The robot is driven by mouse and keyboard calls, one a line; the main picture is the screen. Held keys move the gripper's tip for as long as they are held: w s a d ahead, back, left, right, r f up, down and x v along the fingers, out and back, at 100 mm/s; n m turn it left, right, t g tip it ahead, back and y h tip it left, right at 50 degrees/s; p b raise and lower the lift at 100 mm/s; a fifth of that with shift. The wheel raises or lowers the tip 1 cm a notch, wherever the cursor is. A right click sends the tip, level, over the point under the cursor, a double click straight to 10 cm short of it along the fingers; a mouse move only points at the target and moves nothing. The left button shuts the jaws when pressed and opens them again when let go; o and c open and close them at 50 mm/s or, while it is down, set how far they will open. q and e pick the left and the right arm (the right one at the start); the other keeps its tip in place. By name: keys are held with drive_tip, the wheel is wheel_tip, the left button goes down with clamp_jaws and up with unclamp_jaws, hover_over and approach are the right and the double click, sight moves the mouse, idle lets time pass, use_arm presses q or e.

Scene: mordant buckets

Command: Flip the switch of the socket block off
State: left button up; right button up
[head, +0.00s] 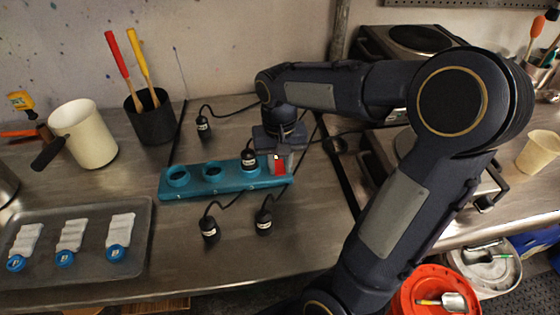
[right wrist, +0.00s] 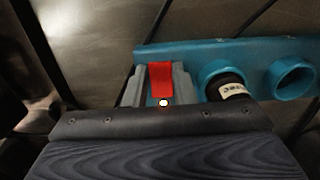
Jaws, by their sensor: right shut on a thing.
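The teal socket block (head: 195,190) lies on the steel bench and also shows in the right wrist view (right wrist: 250,50). A black plug (head: 249,158) sits in its right socket; the middle and left sockets look empty. The red switch (head: 280,167) is at the block's right end. My right gripper (head: 281,160) is down over that end, with grey fingers on either side of the switch. In the right wrist view the red switch (right wrist: 160,78) lies between the fingertips, and the gripper is shut on it. A small bright spot shows just below it. My left gripper is not in view.
Loose black plugs (head: 209,229) (head: 264,221) with cords lie in front of the block, another (head: 203,123) behind. A tray (head: 140,245) with white bundles is at left, near a cream pot (head: 85,135) and a black tool holder (head: 150,122). A hot plate (head: 378,170) stands right.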

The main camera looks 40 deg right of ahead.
sight(278, 162)
drive_tip(key=g+p, duration=0.1)
drive_tip(key=p, duration=0.1)
drive_tip(key=y+p, duration=0.1)
drive_tip(key=shift+w+d+r+g+p, duration=0.15)
drive_tip(key=shift+w+r+g+p, duration=0.15)
drive_tip(key=shift+r+g+p, duration=0.1)
drive_tip(key=shift+f, duration=0.2)
drive_tip(key=o, duration=1)
drive_tip(key=shift+f, duration=0.1)
drive_tip(key=v, duration=0.8)
drive_tip(key=shift+w+d+f, duration=0.1)
drive_tip(key=shift+w, duration=0.05)
